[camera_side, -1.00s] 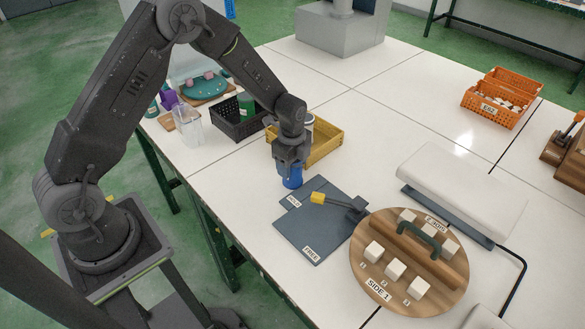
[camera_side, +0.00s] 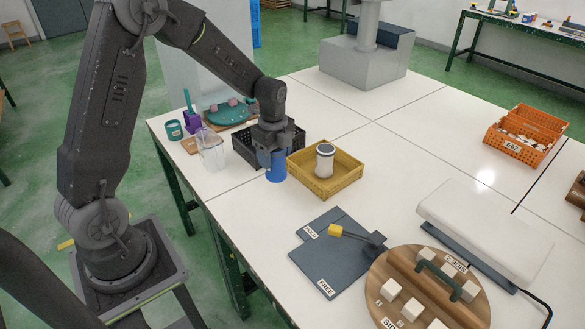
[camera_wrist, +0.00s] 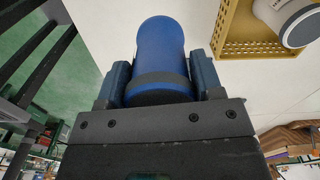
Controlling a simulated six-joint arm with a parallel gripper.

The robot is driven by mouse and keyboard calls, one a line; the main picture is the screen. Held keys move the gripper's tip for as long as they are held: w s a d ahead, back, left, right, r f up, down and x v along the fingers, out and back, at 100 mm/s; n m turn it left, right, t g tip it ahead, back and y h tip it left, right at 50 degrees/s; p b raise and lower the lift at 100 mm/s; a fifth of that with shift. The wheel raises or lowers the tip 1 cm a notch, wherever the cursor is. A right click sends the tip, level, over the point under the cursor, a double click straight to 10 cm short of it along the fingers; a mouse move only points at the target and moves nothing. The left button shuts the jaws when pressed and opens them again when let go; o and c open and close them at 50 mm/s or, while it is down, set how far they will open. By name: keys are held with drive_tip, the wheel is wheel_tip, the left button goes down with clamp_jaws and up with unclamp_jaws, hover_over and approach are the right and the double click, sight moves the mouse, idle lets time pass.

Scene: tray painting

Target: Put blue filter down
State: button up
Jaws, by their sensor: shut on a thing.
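The blue filter (camera_side: 276,171) is a blue cylinder held in my gripper (camera_side: 270,153). In the side view it hangs below the jaws, close over or on the white table, between the black crate and the yellow crate; I cannot tell whether it touches the table. In the wrist view the blue filter (camera_wrist: 161,52) sits between the two fingers of my gripper (camera_wrist: 160,82), with a dark band near the jaws. My gripper is shut on it.
The yellow crate (camera_side: 336,190) holds a white jar with a dark lid (camera_side: 324,160). The black crate (camera_side: 243,152) stands behind the filter. A clear container (camera_side: 211,152) is to the left. Dark mats (camera_side: 330,262) and a round wooden board (camera_side: 388,262) lie in front. Bare table lies between.

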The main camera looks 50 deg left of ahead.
drive_tip(key=shift+s+a+r, duration=0.35)
drive_tip(key=shift+a+r, duration=0.05)
drive_tip(key=shift+a, duration=0.2)
drive_tip(key=shift+w, duration=0.2)
drive_tip(key=w+d+m, duration=0.2)
drive_tip(key=w+d, duration=0.2)
drive_tip(key=w, duration=0.3)
drive_tip(key=w+d+m, duration=0.2)
drive_tip(key=w+d, duration=0.1)
drive_tip(key=w, duration=0.5)
drive_tip(key=shift+w+d+f, duration=0.7)
drive_tip(key=shift+d+f, duration=1.05)
drive_tip(key=shift+d, duration=0.1)
drive_tip(key=shift+w+d+f, duration=0.75)
drive_tip(key=shift+d+f, duration=1.05)
drive_tip(key=shift+d, duration=0.05)
drive_tip(key=shift+w+d+f, duration=0.7)
drive_tip(key=shift+d+f, duration=1.05)
drive_tip(key=shift+d, duration=0.1)
